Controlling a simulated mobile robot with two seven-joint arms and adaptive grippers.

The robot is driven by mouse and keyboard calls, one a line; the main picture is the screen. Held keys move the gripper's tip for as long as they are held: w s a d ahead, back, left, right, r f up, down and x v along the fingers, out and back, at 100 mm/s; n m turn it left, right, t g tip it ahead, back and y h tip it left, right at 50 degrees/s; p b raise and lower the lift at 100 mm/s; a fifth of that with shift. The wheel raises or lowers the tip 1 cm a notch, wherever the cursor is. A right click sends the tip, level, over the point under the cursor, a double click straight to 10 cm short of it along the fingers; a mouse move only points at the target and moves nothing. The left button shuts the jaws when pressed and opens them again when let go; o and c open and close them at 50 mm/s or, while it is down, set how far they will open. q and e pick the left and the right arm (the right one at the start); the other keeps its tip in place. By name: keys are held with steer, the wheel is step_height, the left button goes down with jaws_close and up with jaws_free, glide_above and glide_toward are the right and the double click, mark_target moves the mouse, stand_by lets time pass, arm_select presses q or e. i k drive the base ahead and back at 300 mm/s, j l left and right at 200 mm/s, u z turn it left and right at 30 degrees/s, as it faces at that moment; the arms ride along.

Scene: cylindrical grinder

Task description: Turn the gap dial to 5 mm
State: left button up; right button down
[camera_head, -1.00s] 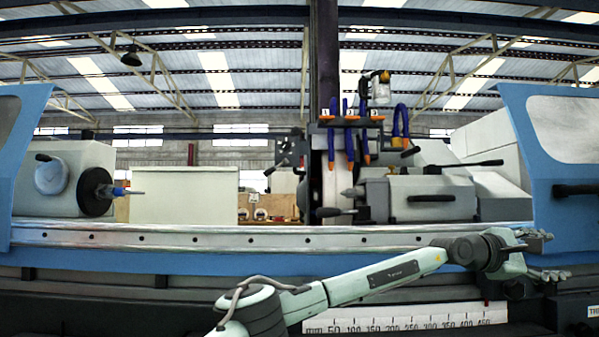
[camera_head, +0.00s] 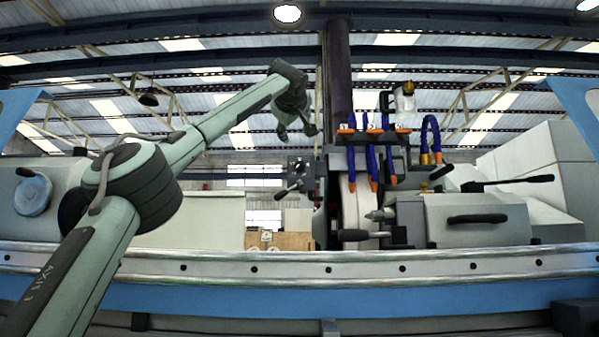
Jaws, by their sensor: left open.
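My left arm rises from the lower left. Its gripper (camera_head: 297,131) hangs with fingers down in the upper middle, left of the dark column, open with nothing between the fingers. In this picture it shows above a dark round knob-like part with a lever (camera_head: 296,170) on the grinding head's left side. I cannot tell the distance between them. No dial marked in millimetres can be made out, so I cannot tell which part is the gap dial or its setting. My right gripper is out of view.
The grinding wheel (camera_head: 357,212) stands right of centre, with blue coolant hoses (camera_head: 388,163) above it. The tailstock (camera_head: 475,219) is to its right. A metal rail (camera_head: 440,268) crosses the front. My left arm covers part of the headstock (camera_head: 35,192).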

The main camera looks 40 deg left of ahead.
mark_target(300, 167)
steer(key=i+j, duration=0.7)
steer(key=j, duration=0.15)
